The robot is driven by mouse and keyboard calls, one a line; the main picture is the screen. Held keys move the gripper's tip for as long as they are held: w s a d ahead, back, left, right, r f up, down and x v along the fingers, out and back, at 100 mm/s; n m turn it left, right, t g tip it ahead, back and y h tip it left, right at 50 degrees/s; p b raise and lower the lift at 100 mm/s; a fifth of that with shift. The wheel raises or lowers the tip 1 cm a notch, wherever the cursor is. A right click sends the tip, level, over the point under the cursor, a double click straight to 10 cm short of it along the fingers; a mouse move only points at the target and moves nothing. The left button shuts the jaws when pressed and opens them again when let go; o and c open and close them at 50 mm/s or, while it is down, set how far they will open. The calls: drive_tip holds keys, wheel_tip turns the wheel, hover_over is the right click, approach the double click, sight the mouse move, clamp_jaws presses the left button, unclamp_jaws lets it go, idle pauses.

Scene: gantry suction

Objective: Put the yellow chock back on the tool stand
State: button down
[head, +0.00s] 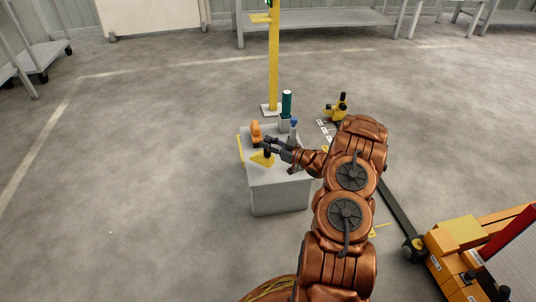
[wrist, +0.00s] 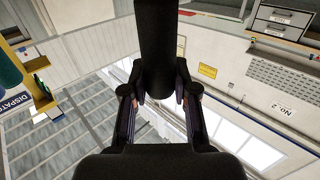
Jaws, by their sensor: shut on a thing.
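The yellow chock (head: 259,161) is at the front left of the grey tool stand's top (head: 280,195) in the head view. It has a black upright handle. My gripper (head: 268,145) reaches in from the right and is shut on this handle. I cannot tell whether the chock rests on the top or hangs just above it. In the wrist view my gripper (wrist: 160,98) has its fingers on both sides of a thick black post (wrist: 156,40), which looks like the handle. The chock's yellow body does not show there.
On the stand are an orange tool (head: 255,132), a green cylinder (head: 287,104) in a grey holder and a small blue item (head: 294,122). A yellow post (head: 274,65) rises behind. A yellow-black device (head: 338,108) stands behind right. Open floor lies left.

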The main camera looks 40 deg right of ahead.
drive_tip(key=shift+f+b, duration=0.7)
drive_tip(key=shift+f, duration=1.25)
drive_tip(key=shift+r, duration=0.1)
drive_tip(key=c, duration=0.9)
unclamp_jaws()
